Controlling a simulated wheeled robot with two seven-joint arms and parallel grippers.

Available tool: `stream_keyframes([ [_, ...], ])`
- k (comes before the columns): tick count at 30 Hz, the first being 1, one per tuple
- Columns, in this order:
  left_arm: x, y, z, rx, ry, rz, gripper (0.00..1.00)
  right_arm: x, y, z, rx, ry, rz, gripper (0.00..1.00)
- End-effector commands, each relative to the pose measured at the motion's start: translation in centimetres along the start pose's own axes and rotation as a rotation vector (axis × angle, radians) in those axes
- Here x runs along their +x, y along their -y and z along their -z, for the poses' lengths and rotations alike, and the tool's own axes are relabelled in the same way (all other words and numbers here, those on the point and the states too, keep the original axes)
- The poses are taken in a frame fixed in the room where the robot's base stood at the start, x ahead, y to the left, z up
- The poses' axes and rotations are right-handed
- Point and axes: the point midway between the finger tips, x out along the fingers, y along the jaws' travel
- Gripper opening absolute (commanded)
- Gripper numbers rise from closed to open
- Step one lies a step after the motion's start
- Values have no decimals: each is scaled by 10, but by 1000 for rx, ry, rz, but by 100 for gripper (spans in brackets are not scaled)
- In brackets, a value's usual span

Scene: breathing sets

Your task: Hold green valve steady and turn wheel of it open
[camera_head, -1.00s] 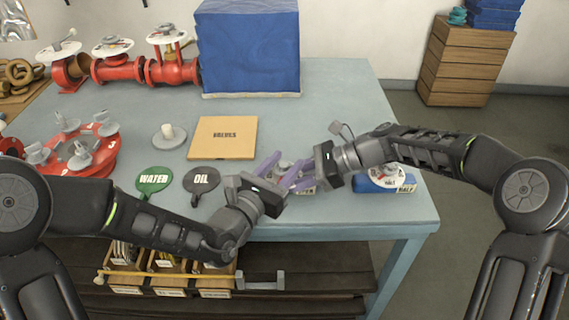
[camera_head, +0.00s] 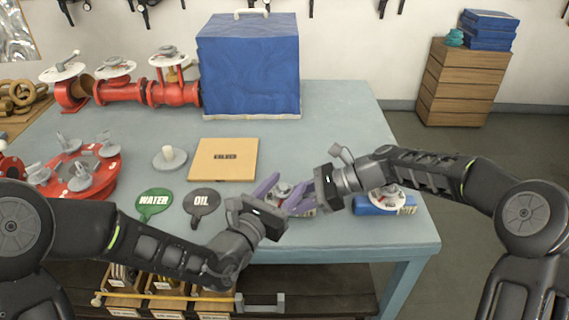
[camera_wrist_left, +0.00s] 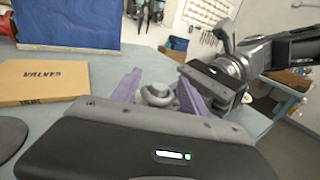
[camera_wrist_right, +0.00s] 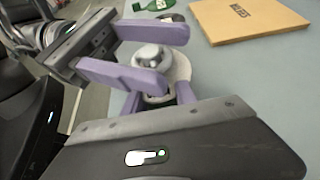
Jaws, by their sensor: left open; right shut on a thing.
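The valve (camera_head: 283,190) stands near the table's front edge, between my two grippers. Its light grey wheel shows in the left wrist view (camera_wrist_left: 158,95) and the right wrist view (camera_wrist_right: 150,57). Its body is mostly hidden, and I cannot make out green on it. My left gripper (camera_head: 284,193) is open, its purple fingers on either side of the wheel; I cannot tell whether they touch it. My right gripper (camera_wrist_right: 160,103) reaches in from the right and is shut on the valve low down, below the wheel. Its grip is partly hidden.
A blue valve (camera_head: 372,206) with a white wheel lies to the right, under my right arm. A large blue case (camera_head: 248,70) stands behind.

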Motion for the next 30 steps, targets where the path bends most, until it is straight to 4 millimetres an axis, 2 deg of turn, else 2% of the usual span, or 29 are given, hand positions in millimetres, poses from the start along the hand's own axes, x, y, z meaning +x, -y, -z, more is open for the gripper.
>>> stream_keyframes([
  [11,1,4,-15,9,-2,8,52,0,0,1,1,0,0,10],
  [23,0,2,-46,4,6,4,52,0,0,1,1,-1,0,10],
  [30,0,2,-74,1,10,4,52,0,0,1,1,-1,1,10],
])
